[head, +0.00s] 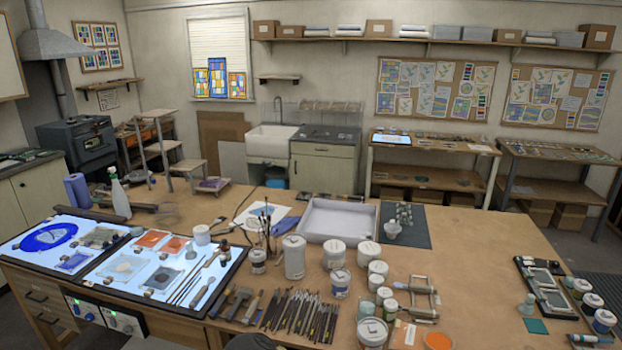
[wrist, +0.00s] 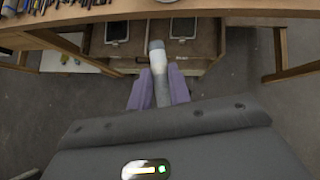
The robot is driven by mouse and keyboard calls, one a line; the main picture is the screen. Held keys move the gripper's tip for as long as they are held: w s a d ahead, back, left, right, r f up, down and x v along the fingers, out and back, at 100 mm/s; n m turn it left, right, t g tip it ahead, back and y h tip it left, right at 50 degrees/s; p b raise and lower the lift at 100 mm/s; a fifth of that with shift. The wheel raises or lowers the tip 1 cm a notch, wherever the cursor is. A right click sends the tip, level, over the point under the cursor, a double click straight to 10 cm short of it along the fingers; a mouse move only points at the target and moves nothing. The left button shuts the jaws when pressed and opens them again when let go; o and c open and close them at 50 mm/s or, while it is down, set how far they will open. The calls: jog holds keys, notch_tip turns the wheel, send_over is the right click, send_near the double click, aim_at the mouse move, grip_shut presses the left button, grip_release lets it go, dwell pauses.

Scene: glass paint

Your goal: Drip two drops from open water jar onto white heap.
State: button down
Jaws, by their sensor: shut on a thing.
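In the wrist view my gripper (wrist: 158,82) has two purple fingers shut on a pale grey-and-white rod-like thing (wrist: 157,60). The rod points away from the palm, over the floor in front of the bench. In the head view my gripper does not show. A pale, whitish patch that may be the white heap (head: 122,266) lies on a square plate on the light panel.
White lidded jars (head: 294,257) crowd the bench's middle. A row of tools (head: 300,312) lies near the front edge. A white tray (head: 340,214) stands behind the jars. Bare wood (head: 480,255) lies right of them. Bench drawers and legs show in the wrist view.

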notch_tip(320, 180, down, 11)
jog(key=b, duration=0.9)
dwell(0.4)
